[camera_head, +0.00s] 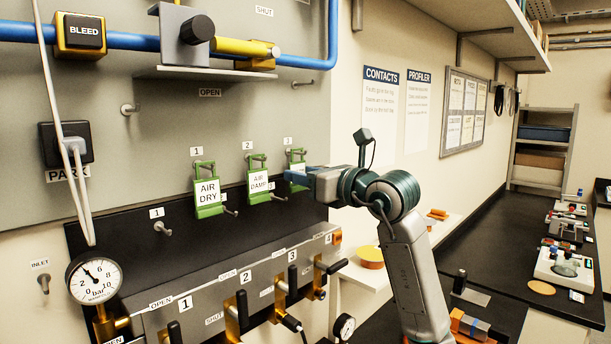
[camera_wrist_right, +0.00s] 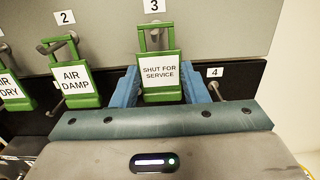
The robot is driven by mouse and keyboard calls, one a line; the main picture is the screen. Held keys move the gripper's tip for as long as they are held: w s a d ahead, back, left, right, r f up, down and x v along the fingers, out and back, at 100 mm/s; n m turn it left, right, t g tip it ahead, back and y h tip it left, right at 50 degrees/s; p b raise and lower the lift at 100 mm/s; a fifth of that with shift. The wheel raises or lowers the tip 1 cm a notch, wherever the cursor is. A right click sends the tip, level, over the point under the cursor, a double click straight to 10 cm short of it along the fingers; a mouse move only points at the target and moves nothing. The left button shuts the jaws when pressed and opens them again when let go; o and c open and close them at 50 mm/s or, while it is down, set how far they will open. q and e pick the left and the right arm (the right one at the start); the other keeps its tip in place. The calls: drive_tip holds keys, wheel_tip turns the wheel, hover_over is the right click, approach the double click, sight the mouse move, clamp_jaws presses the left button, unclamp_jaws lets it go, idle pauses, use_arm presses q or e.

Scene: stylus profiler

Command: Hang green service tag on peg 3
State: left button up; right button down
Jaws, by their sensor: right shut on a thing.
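The green service tag, labelled SHUT FOR SERVICE (camera_wrist_right: 160,75), is between the blue fingers of my right gripper (camera_wrist_right: 160,92), which is shut on its sides. Its green loop stands upright around the upper hook under label 3 (camera_wrist_right: 154,6); I cannot tell whether it bears on the hook. In the head view the tag's top (camera_head: 298,155) shows above my right gripper (camera_head: 288,176), which hides most of it. The lower peg 3 is not clearly visible. The lower peg 4 (camera_wrist_right: 215,89) is just right of the fingers. My left gripper is not in view.
Green tags AIR DRY (camera_head: 208,192) and AIR DAMP (camera_head: 259,184) hang at upper hooks 1 and 2, left of my gripper. Lower peg 1 (camera_head: 162,229) is bare. Below, the valve block (camera_head: 205,305) has several black levers standing out. A gauge (camera_head: 94,280) is at lower left.

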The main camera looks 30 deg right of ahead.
drive_tip(key=c, duration=0.7)
unclamp_jaws()
drive_tip(key=shift+c, duration=0.2)
drive_tip(key=shift+c, duration=0.5)
drive_tip(key=b+v, duration=0.4)
drive_tip(key=v, duration=0.4)
drive_tip(key=shift+b, duration=0.35)
